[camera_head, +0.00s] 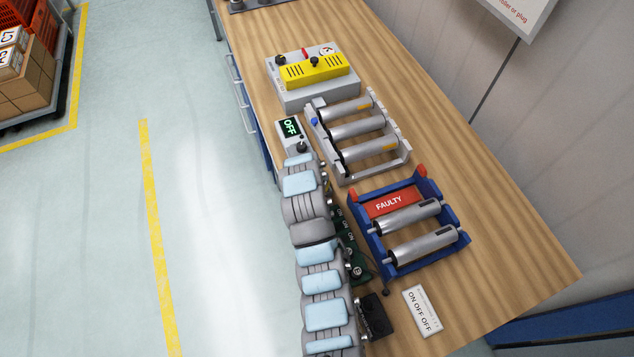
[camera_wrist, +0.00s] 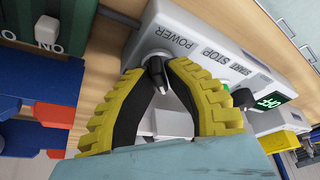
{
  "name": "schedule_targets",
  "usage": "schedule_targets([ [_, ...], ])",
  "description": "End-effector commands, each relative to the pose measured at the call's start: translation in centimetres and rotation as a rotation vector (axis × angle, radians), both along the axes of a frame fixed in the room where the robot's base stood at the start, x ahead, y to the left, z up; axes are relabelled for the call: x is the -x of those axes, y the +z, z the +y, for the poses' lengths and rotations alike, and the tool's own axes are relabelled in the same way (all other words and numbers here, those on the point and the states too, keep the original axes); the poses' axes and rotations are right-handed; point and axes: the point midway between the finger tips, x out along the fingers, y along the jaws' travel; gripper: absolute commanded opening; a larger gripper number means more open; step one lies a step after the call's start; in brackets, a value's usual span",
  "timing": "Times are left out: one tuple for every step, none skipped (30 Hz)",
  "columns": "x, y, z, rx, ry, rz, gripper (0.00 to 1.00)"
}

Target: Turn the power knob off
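The power knob (camera_wrist: 156,72) is a black pointer knob beside the word POWER on a light grey control box (camera_wrist: 200,30) in the wrist view. My gripper (camera_wrist: 158,70) has yellow ridged fingers with black inner pads. Its fingertips are close together on both sides of the knob and appear to pinch it. The box also carries STOP and START labels, a second black knob (camera_wrist: 243,97) and a green-lit display (camera_wrist: 269,101). In the head view the display (camera_head: 290,128) reads OFF. My arm hides the gripper and the power knob there.
A roller rack (camera_head: 400,165) and a blue FAULTY tray (camera_head: 377,245) with rollers stand to the right of my arm. A grey-and-yellow unit (camera_head: 315,70) is at the back. A label card (camera_head: 422,311) lies at the front. The right side of the wooden bench (camera_head: 470,200) is clear.

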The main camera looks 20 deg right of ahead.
Motion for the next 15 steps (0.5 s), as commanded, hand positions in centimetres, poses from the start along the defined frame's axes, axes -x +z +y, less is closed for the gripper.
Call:
schedule_targets([
  [0.02, -0.05, 0.02, -0.001, 0.0, 0.001, 0.3],
  [0.02, -0.05, 0.02, 0.0, 0.0, 0.0, 0.38],
  [0.0, -0.04, 0.01, 0.0, 0.0, 0.0, 0.38],
  [-0.01, -0.02, 0.01, 0.0, 0.0, 0.0, 0.38],
  [-0.01, -0.01, 0.0, 0.0, 0.0, 0.0, 0.38],
  [-0.01, 0.0, 0.0, 0.0, 0.0, 0.0, 0.38],
  [-0.01, 0.0, 0.0, 0.0, 0.0, 0.0, 0.38],
  [-0.02, 0.02, 0.0, 0.001, 0.0, -0.001, 0.38],
  [-0.02, 0.03, -0.01, 0.001, 0.0, -0.001, 0.38],
  [-0.02, 0.04, 0.0, 0.001, 0.0, -0.001, 0.38],
  [-0.02, 0.05, 0.0, 0.001, 0.0, -0.001, 0.38],
  [-0.01, 0.09, 0.0, 0.001, 0.0, -0.001, 0.38],
  [-0.01, 0.14, 0.02, 0.001, 0.0, -0.001, 0.38],
  [0.01, 0.19, 0.03, 0.0, -0.001, -0.001, 0.38],
  [0.03, 0.3, 0.05, 0.0, -0.001, -0.001, 0.38],
])
